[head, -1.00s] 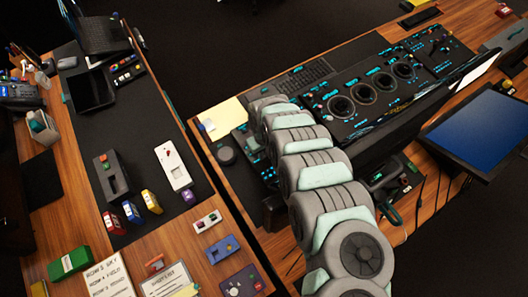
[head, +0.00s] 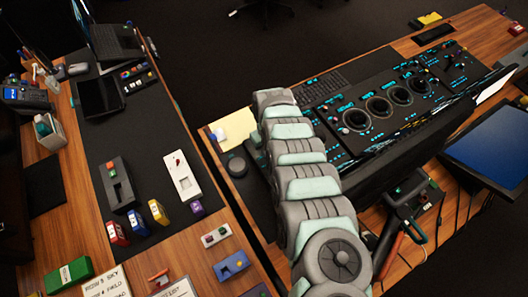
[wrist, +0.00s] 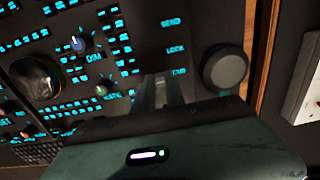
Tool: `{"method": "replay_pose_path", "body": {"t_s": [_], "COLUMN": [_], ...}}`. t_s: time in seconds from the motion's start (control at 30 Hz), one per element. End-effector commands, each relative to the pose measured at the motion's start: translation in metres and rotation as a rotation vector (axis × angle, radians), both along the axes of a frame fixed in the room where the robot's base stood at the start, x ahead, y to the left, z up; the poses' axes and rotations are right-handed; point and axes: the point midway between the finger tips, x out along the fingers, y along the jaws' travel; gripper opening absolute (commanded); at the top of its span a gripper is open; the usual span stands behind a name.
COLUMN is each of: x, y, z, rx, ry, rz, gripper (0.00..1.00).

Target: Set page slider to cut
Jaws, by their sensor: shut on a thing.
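The trackball panel (head: 350,128) is black with cyan lettering and round trackballs. In the wrist view its left part (wrist: 103,55) fills the upper left. My gripper (wrist: 161,88) is low over the panel, its two fingers close together and shut on the page slider. The slider's knob is hidden between the fingers. In the head view my arm hides the gripper and slider.
A round grey knob (wrist: 225,70) stands right of the fingers, near the wooden desk edge (wrist: 266,50). Small knobs (wrist: 82,43) and a trackball (wrist: 35,77) lie left. A monitor (head: 405,145) stands in front of the panel. A side desk (head: 150,180) holds small devices.

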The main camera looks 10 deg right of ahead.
Motion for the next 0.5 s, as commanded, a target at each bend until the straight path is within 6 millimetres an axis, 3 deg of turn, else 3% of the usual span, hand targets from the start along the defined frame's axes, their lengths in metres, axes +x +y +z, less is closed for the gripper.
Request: {"method": "replay_pose_path", "body": {"t_s": [0.07,0.1,0.3,0.37,0.5], "x": [0.0014,0.0016,0.0013,0.0012,0.0011], "y": [0.0013,0.0014,0.0011,0.0009,0.0008], "z": [-0.0011,-0.001,-0.0007,-0.0005,-0.0003], "rx": [0.001,0.001,0.001,0.001,0.001], "ry": [-0.005,-0.006,-0.005,-0.004,-0.004], "rz": [0.001,0.001,0.001,0.001,0.0], "gripper": [0.0,0.16,0.33,0.38,0.38]}}
